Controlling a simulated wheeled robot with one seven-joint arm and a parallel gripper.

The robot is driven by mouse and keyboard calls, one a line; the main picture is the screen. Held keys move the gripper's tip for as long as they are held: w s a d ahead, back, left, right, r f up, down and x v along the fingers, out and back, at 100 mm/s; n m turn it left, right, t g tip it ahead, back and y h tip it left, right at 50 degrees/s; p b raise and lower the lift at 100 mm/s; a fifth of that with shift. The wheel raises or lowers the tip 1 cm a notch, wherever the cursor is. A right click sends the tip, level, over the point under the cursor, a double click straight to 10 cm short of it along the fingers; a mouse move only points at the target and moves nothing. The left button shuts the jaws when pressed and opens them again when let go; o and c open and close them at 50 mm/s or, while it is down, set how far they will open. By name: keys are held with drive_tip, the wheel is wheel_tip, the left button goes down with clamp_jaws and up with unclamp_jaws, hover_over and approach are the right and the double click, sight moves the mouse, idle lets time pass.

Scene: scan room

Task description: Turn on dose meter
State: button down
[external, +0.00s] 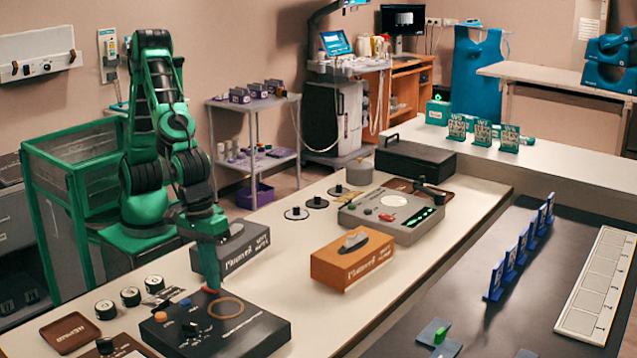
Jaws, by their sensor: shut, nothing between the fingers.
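A black control box (258,332) lies at the front of the long white counter. My gripper (211,288) is shut and empty, pointing down at the box's back part beside the ring. A bit of red shows at its fingertips; whether they touch it I cannot tell.
A grey console (372,222) with a red button and green lights stands farther along the counter. An orange box (338,270) and a grey box (242,252) stand between. Round black-and-white pieces (130,296) and a brown tray (70,332) lie left of the black box.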

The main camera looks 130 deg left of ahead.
drive_tip(key=shift+w+f, duration=0.1)
drive_tip(key=shift+f, duration=0.1)
idle(0.3)
drive_tip(key=shift+s+g, duration=0.2)
drive_tip(key=shift+g, duration=0.1)
drive_tip(key=shift+s+r, duration=0.1)
drive_tip(key=shift+s, duration=0.55)
wheel_tip(320, 180, up, 14)
drive_tip(key=s, duration=0.1)
drive_tip(key=shift+s, duration=0.4)
